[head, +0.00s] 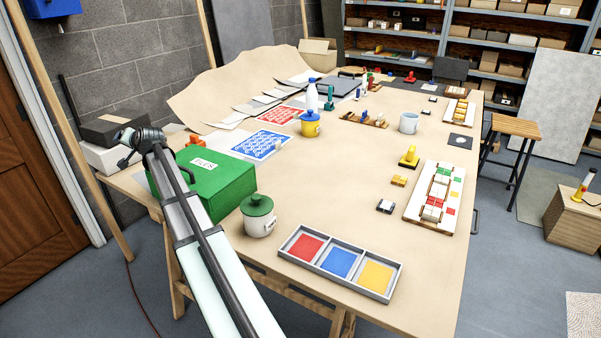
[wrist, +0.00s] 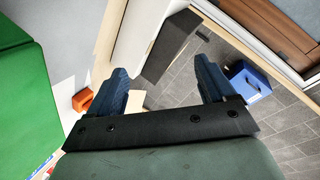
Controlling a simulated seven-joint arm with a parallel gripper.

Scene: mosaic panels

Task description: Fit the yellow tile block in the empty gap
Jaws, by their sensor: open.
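A small yellow-orange block (head: 398,181), which looks like the yellow tile block, lies on the table in the head view. It is left of the mosaic panel (head: 413,218), a pale board with white, red and green tiles. The panel's empty gap is too small to make out. My gripper (head: 126,150) is at the table's left edge, near the green box and far from the block and panel. In the wrist view my gripper (wrist: 160,75) has its two dark blue fingers wide apart, with nothing between them. The block and panel are not in the wrist view.
A yellow stamp-like piece (head: 409,158) and a black-and-white block (head: 386,206) lie near the yellow block. A three-part tray (head: 318,264), a green-lidded jar (head: 259,222) and a green box (head: 226,190) stand nearer. A blue-white mug (head: 409,123) stands farther back. The middle table is mostly clear.

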